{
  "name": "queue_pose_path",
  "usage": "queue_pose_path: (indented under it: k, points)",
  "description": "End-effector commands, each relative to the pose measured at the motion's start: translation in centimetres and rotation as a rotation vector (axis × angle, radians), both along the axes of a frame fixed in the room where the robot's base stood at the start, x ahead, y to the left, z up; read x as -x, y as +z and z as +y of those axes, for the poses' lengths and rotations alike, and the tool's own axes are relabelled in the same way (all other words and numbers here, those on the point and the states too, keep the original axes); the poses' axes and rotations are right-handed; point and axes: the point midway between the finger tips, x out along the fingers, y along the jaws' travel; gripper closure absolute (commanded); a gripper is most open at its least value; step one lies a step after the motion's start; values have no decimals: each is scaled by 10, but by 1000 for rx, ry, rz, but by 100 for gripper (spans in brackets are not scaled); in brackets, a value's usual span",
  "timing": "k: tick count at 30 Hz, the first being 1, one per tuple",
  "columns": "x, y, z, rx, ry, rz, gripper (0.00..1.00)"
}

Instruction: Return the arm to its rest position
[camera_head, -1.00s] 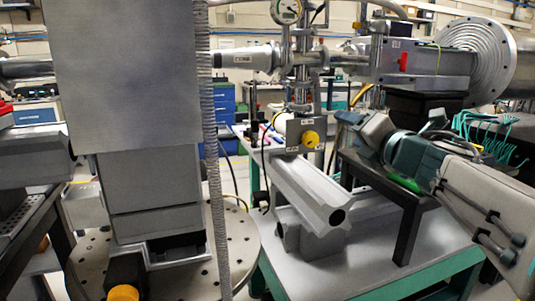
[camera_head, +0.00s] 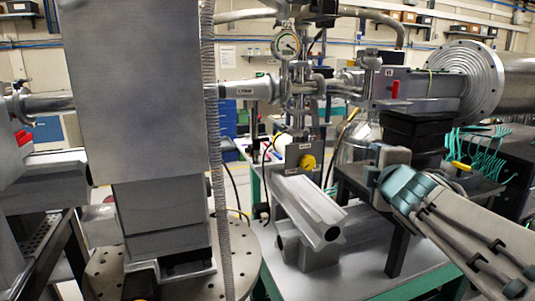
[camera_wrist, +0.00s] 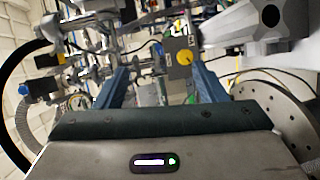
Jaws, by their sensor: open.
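My arm (camera_head: 450,225) reaches in from the lower right of the head view, grey with teal joints, beside the green-edged table. In the wrist view my gripper (camera_wrist: 163,82) shows two blue fingers spread apart with nothing held between them. Beyond the fingers are beamline fittings and a yellow knob (camera_wrist: 184,58), which look apart from the fingers. The fingers cannot be made out clearly in the head view.
A tall grey block (camera_head: 135,90) stands on a round holed plate (camera_head: 240,265) at left. A pressure gauge (camera_head: 286,45), a beam pipe and a large ribbed flange (camera_head: 480,80) run across the back. A dark stand (camera_head: 398,240) and a grey rail (camera_head: 308,212) are close to my arm.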

Motion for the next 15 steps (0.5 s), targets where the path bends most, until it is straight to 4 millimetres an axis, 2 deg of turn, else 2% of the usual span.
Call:
queue_pose_path:
  k: [1,8,11,15]
  points:
    - [7,12,-2,-102,-61,46,35]
    - [57,-18,-2,-577,-381,298,35]
    - [88,-32,8,-763,-531,423,35]
    - [138,-48,32,-986,-744,602,35]
